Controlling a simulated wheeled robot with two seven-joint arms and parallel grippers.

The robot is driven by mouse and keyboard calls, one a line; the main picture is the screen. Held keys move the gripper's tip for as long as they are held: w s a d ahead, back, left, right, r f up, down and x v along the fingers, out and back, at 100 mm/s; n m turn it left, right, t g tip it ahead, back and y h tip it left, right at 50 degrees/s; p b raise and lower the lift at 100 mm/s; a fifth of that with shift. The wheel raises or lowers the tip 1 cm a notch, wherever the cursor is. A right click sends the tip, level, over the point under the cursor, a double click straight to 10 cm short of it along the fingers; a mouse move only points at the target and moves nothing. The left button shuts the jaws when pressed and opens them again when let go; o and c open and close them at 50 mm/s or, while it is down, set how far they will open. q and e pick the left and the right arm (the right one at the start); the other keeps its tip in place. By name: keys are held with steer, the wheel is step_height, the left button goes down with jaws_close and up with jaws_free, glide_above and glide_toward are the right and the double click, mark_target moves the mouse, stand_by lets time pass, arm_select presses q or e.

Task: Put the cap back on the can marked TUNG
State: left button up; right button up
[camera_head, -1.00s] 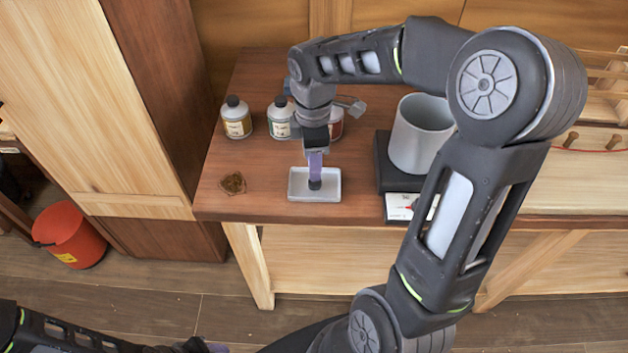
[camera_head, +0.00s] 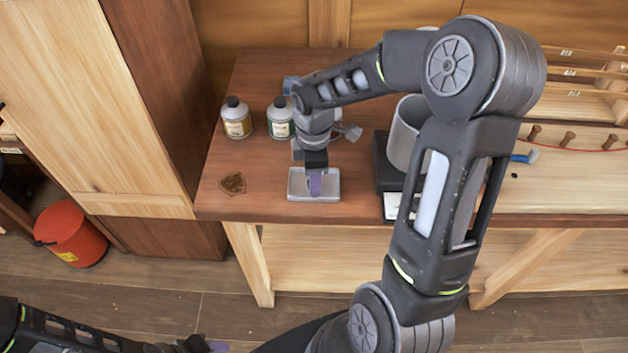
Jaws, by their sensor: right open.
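Two bottle-like cans with dark caps stand at the back left of the table: one with a yellow-brown label (camera_head: 236,118) and one with a green label (camera_head: 281,118). Their lettering is too small to read, so I cannot tell which is marked TUNG. A third, with a red label, is hidden behind my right wrist. My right gripper (camera_head: 315,186) is open, pointing down with its purple fingertips at the small white tray (camera_head: 296,193). The dark cap in the tray is hidden by the fingers. My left gripper (camera_head: 215,346) is low at the bottom left, away from the table.
A large light-grey pot (camera_head: 404,135) stands on a dark base (camera_head: 388,172) right of the tray, partly behind my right arm. A brown crumpled scrap (camera_head: 233,184) lies left of the tray. A wooden cabinet (camera_head: 160,100) borders the table's left side. An orange bucket (camera_head: 70,234) is on the floor.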

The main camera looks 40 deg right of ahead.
stand_by(0.5)
jaws_close()
